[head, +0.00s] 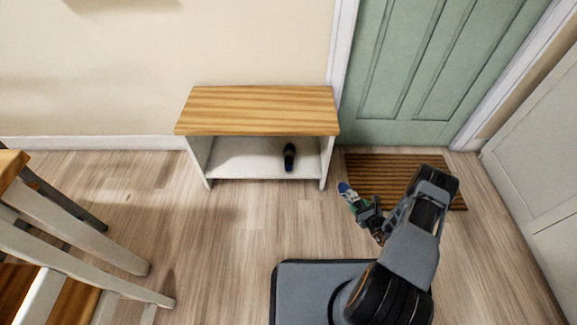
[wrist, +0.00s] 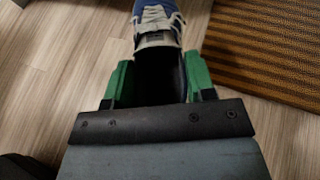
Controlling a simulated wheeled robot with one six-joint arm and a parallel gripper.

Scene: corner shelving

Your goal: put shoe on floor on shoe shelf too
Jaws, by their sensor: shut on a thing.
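My gripper (head: 358,203) is shut on a shoe (head: 344,189) with a blue toe, to the right of the shoe shelf and beside the doormat. In the wrist view the shoe (wrist: 158,30) has light laces and a dark opening, and its heel end sits between the green fingers of my gripper (wrist: 160,85). Its toe points away and is cut off by the top edge. The shoe shelf (head: 235,165) is a white lower board under a wooden bench top (head: 255,108). A dark shoe (head: 289,157) stands on the right part of that board.
A striped brown doormat (head: 385,170) lies before the green door (head: 420,60); it also shows in the wrist view (wrist: 265,50). A table or chair with pale legs (head: 90,240) stands at the left. The floor before the bench is clear. The left part of the shelf is empty.

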